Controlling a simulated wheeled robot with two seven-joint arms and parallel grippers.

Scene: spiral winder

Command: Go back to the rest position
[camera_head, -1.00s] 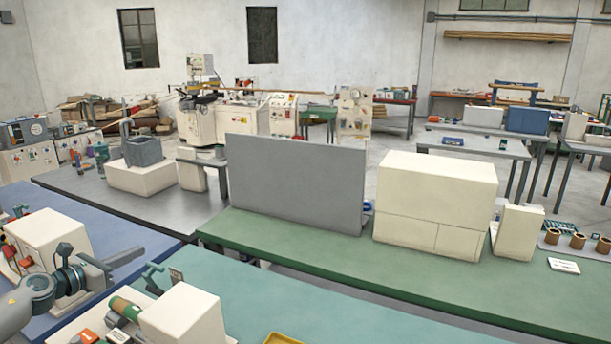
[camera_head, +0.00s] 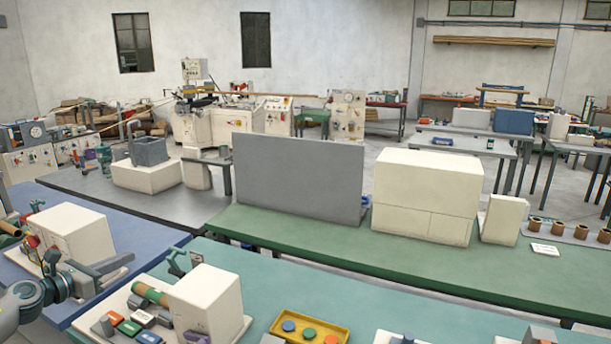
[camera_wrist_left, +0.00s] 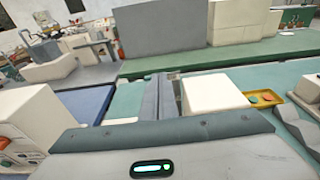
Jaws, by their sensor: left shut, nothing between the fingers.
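My left gripper (camera_head: 126,260) is at the lower left of the head view, over the blue table beside a cream box-shaped machine (camera_head: 68,232). Its dark grey fingers point right. In the left wrist view its two fingers (camera_wrist_left: 160,82) lie together, shut, with nothing held between them. A cream block (camera_wrist_left: 212,93) stands just right of them there. My right gripper is not in view.
A teal table (camera_head: 262,285) in front carries a cream block (camera_head: 205,303), small coloured parts and a yellow tray (camera_head: 272,330) with coloured discs. Behind, a green table (camera_head: 300,235) holds a grey panel (camera_head: 298,180) and a cream cabinet (camera_head: 425,192).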

